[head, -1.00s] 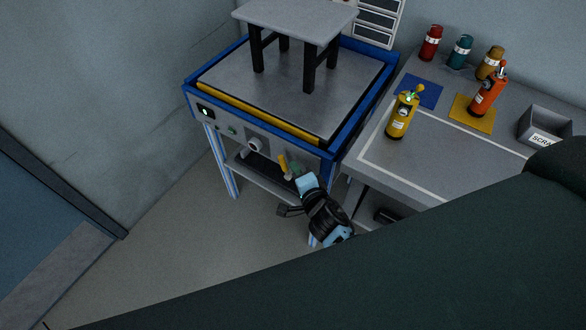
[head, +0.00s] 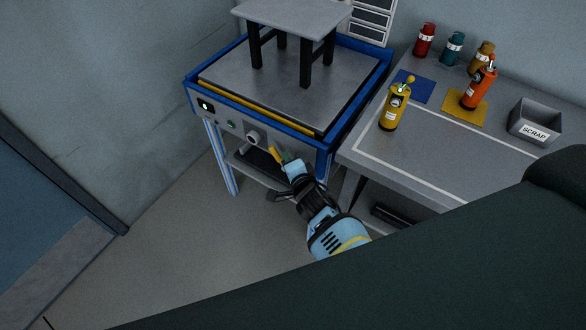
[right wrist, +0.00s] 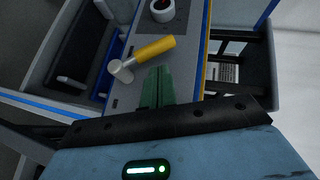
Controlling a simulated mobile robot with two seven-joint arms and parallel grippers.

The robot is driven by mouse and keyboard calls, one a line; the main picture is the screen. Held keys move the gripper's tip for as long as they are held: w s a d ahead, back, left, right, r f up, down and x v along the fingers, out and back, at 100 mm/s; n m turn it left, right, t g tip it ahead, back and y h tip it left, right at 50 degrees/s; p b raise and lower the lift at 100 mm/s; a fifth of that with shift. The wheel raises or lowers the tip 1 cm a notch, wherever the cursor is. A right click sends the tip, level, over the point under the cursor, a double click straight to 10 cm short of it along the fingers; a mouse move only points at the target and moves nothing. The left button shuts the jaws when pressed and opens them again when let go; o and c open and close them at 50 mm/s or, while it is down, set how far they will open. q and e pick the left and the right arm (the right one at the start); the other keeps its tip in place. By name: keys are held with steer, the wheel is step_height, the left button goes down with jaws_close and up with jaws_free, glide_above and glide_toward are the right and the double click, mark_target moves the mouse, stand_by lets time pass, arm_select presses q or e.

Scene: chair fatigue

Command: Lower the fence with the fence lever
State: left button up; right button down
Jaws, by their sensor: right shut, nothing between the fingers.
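The fence lever (head: 275,153) has a yellow handle and sits on the front panel of the blue-framed table. In the right wrist view the yellow handle (right wrist: 154,48) slants up from a light grey pivot. A yellow bar (head: 260,107), which looks like the fence, runs along the table's front edge; its height is hard to judge. My right gripper (head: 286,158) is at the panel, just right of the lever. Its green fingers (right wrist: 158,86) are shut and empty, with tips just beside the handle; I cannot tell whether they touch it. My left gripper is out of view.
A grey stool (head: 290,20) stands on the table. The right-hand bench (head: 430,165) holds a yellow bottle (head: 395,108), an orange bottle (head: 479,85), several canisters and a scrap bin (head: 535,122). The floor at left is clear.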

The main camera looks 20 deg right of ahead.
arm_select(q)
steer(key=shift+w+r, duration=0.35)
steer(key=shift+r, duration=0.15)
arm_select(e)
steer(key=shift+w+a+r+g, duration=0.15)
steer(key=shift+w+a, duration=0.1)
steer(key=shift+w, duration=0.15)
steer(key=shift+w+a+r+g, duration=0.15)
steer(key=shift+w+a, duration=0.05)
steer(key=shift+w, duration=0.2)
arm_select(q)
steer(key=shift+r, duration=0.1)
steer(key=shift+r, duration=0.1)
arm_select(e)
steer(key=shift+s+r, duration=0.1)
